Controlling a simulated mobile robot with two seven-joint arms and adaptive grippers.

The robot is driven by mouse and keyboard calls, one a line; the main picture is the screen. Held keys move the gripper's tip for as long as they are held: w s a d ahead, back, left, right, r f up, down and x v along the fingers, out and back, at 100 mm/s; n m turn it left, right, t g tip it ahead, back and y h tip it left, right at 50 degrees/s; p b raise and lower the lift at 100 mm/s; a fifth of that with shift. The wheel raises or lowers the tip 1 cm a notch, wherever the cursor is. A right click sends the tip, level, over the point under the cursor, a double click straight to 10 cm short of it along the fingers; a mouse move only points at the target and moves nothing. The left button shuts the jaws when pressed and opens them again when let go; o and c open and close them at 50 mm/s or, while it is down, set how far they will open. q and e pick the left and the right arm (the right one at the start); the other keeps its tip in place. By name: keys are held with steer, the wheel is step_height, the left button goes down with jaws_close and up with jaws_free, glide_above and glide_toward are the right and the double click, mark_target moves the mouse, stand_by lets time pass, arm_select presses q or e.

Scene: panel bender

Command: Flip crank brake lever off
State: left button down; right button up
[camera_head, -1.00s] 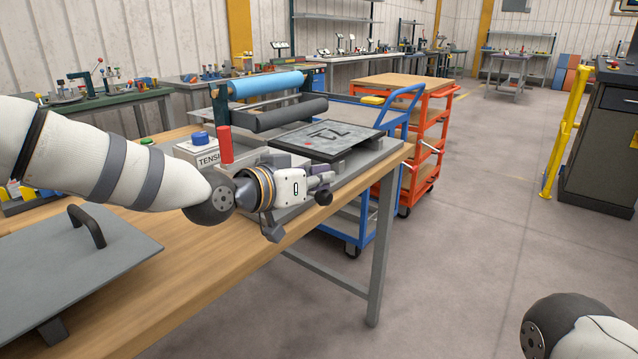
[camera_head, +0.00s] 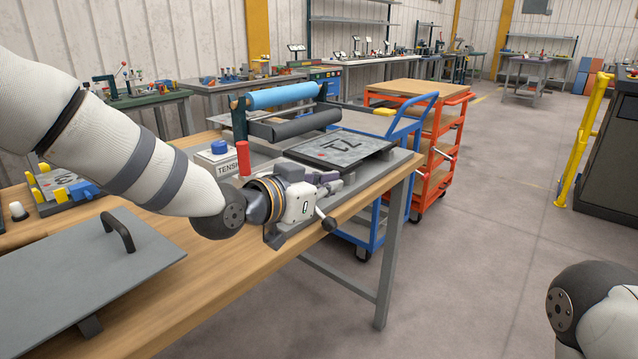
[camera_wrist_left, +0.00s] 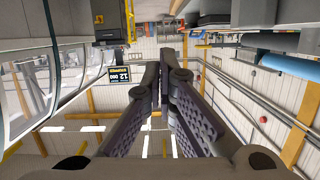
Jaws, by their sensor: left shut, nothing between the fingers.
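My left gripper (camera_head: 344,181) is shut and empty, level with the near edge of the bender's base. Its fingers also show pressed together in the left wrist view (camera_wrist_left: 163,78). A silver rod with a black knob (camera_head: 329,224) sticks out low beside the gripper body; I cannot tell whether it is the brake lever or the crank. A red handle (camera_head: 243,158) stands upright behind my left wrist, its lower end hidden. The gripper and wrist cover much of the machine's near side. My right gripper is out of view; only part of that arm shows.
A dark panel (camera_head: 340,148) lies on the machine, before black and blue rollers (camera_head: 285,93). A box with a blue button (camera_head: 219,156) stands left. A grey plate with a handle (camera_head: 75,275) is nearer.

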arm_select(q)
steer(key=v, duration=0.4)
steer(key=shift+s+f, duration=0.1)
steer(key=shift+s, duration=0.05)
steer(key=s+a+f+n+g+y, duration=0.2)
steer(key=s+f+g, duration=0.1)
steer(key=s+f, duration=0.55)
steer(key=s+a+f+n+g+y, duration=0.15)
steer(key=s+f, duration=0.35)
steer(key=f, duration=0.6)
steer(key=s+a+f+n+g+y, duration=0.1)
steer(key=s+a+f+n+g, duration=0.15)
steer(key=s+f, duration=0.6)
steer(key=s+a+f+g+y, duration=0.1)
steer(key=s+a+f+g, duration=0.1)
steer(key=s, duration=0.7)
steer(key=s+a+f+n+g+y, duration=0.1)
steer(key=s+a+f+g+y, duration=0.1)
steer(key=s+a, duration=0.3)
steer(key=s+a+f+n+g+y, duration=0.1)
steer(key=s+a+f+g, duration=0.3)
steer(key=s, duration=0.9)
steer(key=shift+s, duration=0.15)
steer(key=shift+f, duration=0.1)
